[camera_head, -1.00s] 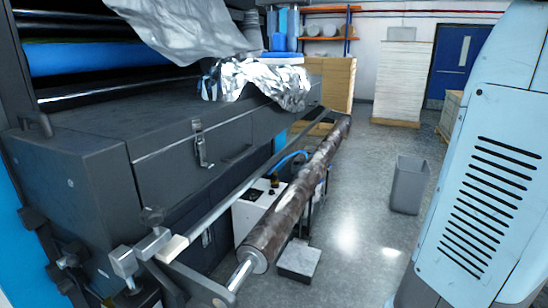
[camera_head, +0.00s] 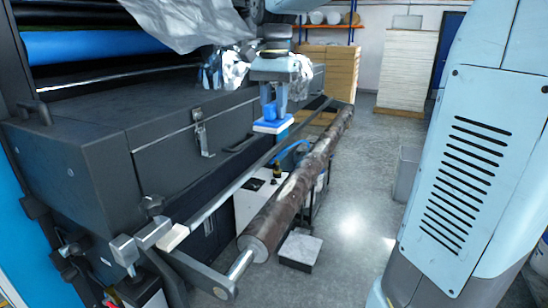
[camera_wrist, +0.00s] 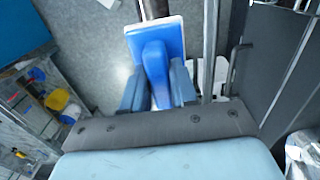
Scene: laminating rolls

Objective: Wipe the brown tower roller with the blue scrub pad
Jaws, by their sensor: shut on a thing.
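The brown tower roller (camera_head: 300,185) is a long, mottled brown cylinder with a bright metal shaft at its near end. It slopes from the lower middle of the head view to the back. The blue scrub pad (camera_head: 272,126) has a blue grip on top and a pale underside. My gripper (camera_head: 272,100) is shut on its grip and points down. In the head view the pad appears above the rail and roller, seemingly apart from the roller. In the wrist view the pad (camera_wrist: 168,38) lies between my gripper's fingers (camera_wrist: 159,88), and its underside is hidden.
A thin metal rail (camera_head: 235,185) runs beside the roller along the dark machine housing (camera_head: 90,150). A white box (camera_head: 248,200) and a small grey-topped block (camera_head: 300,248) stand below. A grey bin (camera_head: 408,170) is partly hidden at right. The floor right of the roller is clear.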

